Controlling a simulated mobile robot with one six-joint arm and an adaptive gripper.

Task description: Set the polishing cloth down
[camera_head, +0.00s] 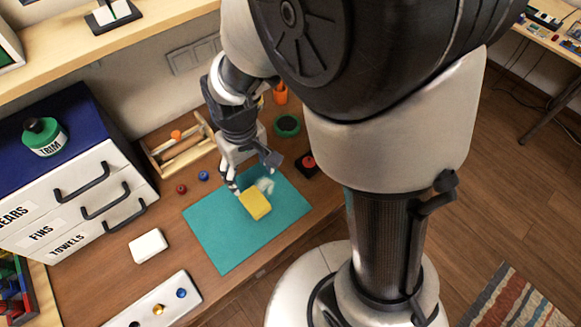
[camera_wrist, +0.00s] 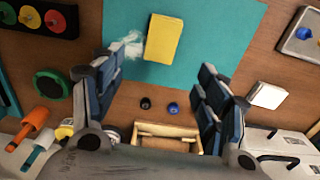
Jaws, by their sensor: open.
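A yellow folded block, which looks like the polishing cloth (camera_head: 256,205), lies flat on the teal mat (camera_head: 220,245). In the wrist view the yellow cloth (camera_wrist: 164,38) is ahead of the fingers. A pale crumpled, see-through piece (camera_head: 265,185) lies against it; I cannot tell what it is. My gripper (camera_head: 254,174) is above the mat's far part, beside the cloth. Its fingers are spread wide in the wrist view (camera_wrist: 160,66) with nothing held between them.
Red (camera_head: 181,189) and blue (camera_head: 203,176) knobs and a wooden rack (camera_head: 180,150) stand behind the mat. A white block (camera_head: 148,246) and drawer unit (camera_head: 75,190) are left. A green round pot (camera_head: 287,125) and a black base with a red button (camera_head: 308,161) are right.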

